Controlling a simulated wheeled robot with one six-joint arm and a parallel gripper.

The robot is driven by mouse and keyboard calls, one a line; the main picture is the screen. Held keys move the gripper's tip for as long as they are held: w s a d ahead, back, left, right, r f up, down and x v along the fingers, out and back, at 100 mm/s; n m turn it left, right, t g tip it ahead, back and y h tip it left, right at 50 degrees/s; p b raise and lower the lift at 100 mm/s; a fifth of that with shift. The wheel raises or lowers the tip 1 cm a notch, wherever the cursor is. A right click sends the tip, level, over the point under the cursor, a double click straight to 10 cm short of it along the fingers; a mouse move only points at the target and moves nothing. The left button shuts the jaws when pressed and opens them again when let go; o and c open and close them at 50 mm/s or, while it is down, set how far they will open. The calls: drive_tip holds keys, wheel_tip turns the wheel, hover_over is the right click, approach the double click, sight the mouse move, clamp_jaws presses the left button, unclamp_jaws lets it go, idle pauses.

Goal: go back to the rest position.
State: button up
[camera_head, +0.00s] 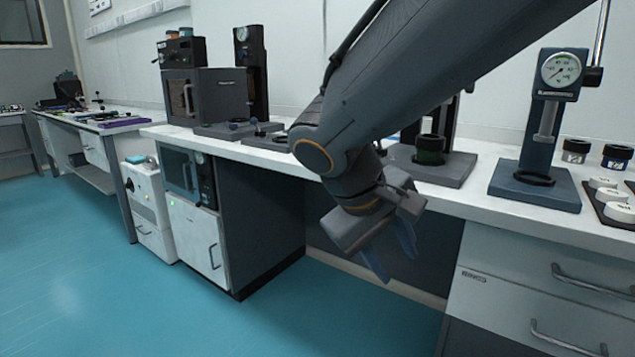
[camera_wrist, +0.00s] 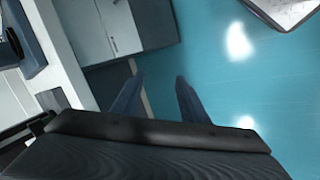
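My gripper (camera_head: 392,250) hangs at the end of my arm in front of the white bench (camera_head: 465,204), its fingers pointing down over the gap under the bench top. In the wrist view my gripper (camera_wrist: 158,88) shows two dark blue fingers set apart, with blue floor and a strip of the bench front between and beyond them. Nothing is held between them. My arm crosses the head view from the upper right and hides part of the bench top.
A dial gauge stand (camera_head: 540,135), a dark green cylinder on a stand (camera_head: 430,149) and a tray of white discs (camera_head: 612,203) stand on the bench. A dark box (camera_head: 208,95) stands further left. Drawers (camera_head: 540,290) are at right. Blue floor (camera_head: 90,265) is clear at left.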

drive_tip(key=s+a+f+m+g+y, duration=0.1)
drive_tip(key=s+a+f+g+y, duration=0.1)
drive_tip(key=s+a+f+y, duration=0.3)
drive_tip(key=s+f+g+y, duration=0.1)
drive_tip(key=s+f+g, duration=0.15)
drive_tip(key=s, duration=0.45)
drive_tip(key=d+r+m+h+p, duration=0.1)
drive_tip(key=d+r+m+p, duration=0.3)
drive_tip(key=d+r+p, duration=0.8)
wheel_tip(320, 180, up, 2)
drive_tip(key=t+p, duration=0.1)
drive_tip(key=p, duration=0.9)
drive_tip(key=shift+s+r, duration=0.2)
drive_tip(key=shift+s, duration=0.1)
